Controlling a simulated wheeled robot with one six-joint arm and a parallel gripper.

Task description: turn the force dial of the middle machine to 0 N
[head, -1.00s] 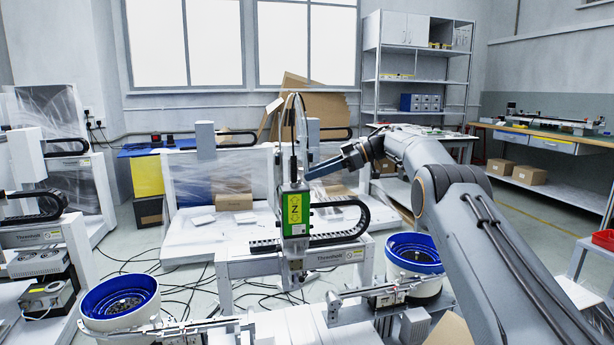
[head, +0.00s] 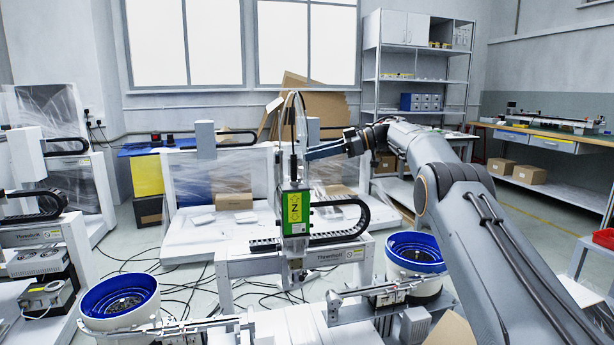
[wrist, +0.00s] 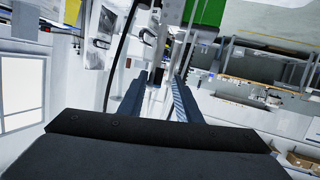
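The middle machine stands at the centre of the head view. Its vertical head carries a green block with a yellow Z label (head: 296,213), and a slim dark rod rises beside it. My gripper (head: 308,154) is at the upper right of this head, level with the upper rod. In the wrist view, my gripper (wrist: 158,82) has its two fingers apart, with a pale upright part of a machine showing between or beyond them. I cannot tell whether anything touches them. The green block (wrist: 206,12) also shows at the top there. I cannot make out the force dial.
Blue-lined bowl feeders stand at the left (head: 120,303) and right (head: 415,252) of the middle machine. A black cable chain (head: 350,225) curves beside its head. Another machine (head: 40,240) stands at the left. A workbench (head: 560,140) is far right.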

